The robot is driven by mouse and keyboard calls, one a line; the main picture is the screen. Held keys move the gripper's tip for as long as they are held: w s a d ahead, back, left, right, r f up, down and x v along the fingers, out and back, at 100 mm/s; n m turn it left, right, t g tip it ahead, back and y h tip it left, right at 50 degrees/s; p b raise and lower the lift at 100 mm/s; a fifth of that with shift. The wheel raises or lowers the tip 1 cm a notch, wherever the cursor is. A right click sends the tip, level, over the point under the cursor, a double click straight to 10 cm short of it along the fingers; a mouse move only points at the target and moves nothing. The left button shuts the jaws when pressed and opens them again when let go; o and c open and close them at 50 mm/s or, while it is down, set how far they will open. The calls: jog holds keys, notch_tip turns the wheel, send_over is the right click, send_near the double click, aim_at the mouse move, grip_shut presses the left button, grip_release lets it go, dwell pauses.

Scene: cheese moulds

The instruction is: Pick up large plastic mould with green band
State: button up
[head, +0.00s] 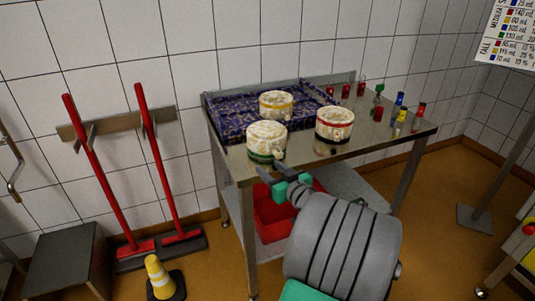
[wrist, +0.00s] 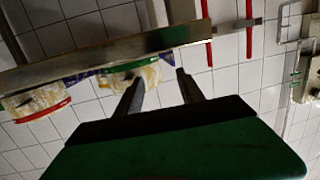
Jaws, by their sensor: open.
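The large mould with the green band (head: 266,141) stands at the front edge of the steel table, filled with whitish lumps. It also shows upside down in the wrist view (wrist: 133,77). My gripper (head: 270,172) is just below and in front of it, near the table edge. In the wrist view my gripper (wrist: 156,78) has its two fingers apart, with nothing between them near the tips, and the mould lies just beyond and to the left. I cannot tell whether a finger touches it.
A red-banded mould (head: 334,124) stands to the right and a yellow-banded mould (head: 276,105) behind, near a patterned blue cloth (head: 226,116). Several small coloured bottles (head: 378,113) stand at the table's right. A red crate (head: 270,222) sits on the lower shelf.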

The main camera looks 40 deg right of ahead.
aim_at(280, 156)
jog(key=s+d+m+t+h, duration=0.1)
jog(key=s+d+h, duration=0.15)
jog(key=d, duration=0.25)
jog(key=p+x, duration=0.1)
jog(key=x, duration=0.6)
jog(key=shift+a, duration=0.15)
jog(key=shift+c, duration=0.4)
grip_shut()
jog(key=shift+r, duration=0.1)
